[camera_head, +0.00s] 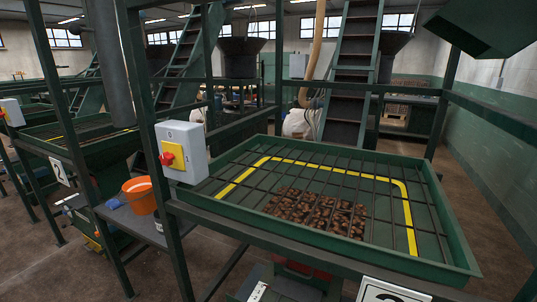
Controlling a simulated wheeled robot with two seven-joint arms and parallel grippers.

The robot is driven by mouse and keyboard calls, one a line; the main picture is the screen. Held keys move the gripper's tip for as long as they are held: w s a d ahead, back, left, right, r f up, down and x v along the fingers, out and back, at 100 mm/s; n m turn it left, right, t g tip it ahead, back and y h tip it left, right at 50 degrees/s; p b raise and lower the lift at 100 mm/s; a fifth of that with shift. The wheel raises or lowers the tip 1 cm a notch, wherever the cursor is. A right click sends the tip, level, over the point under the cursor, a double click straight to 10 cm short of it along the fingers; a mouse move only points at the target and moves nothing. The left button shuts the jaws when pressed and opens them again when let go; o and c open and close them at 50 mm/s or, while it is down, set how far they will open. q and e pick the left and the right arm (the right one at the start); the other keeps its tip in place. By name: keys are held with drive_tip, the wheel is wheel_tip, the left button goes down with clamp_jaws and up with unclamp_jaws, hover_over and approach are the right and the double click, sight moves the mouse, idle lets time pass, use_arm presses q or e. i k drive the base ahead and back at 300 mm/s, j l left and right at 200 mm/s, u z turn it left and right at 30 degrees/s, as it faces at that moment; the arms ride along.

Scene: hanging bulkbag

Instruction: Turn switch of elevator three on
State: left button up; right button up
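A grey switch box (193,138) is fixed to a dark green post left of the middle. A red rotary knob (172,154) sits on a yellow plate on its front; its on or off position is too small to tell. A white number sign (388,291) at the bottom edge is cut off, so its digit cannot be read for sure. Another sign reading 2 (60,172) hangs on the station to the left. A second grey switch box (12,112) with a red knob is at the far left edge. Neither of my grippers is in view.
A green tray (455,250) with a bar grid and brown lumps (318,212) stands right of the switch box. An orange bucket (140,196) stands on a low surface at left. Green posts and rails frame the station. The floor at right is clear.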

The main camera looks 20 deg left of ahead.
sight(166, 159)
drive_tip(key=u, duration=1.4)
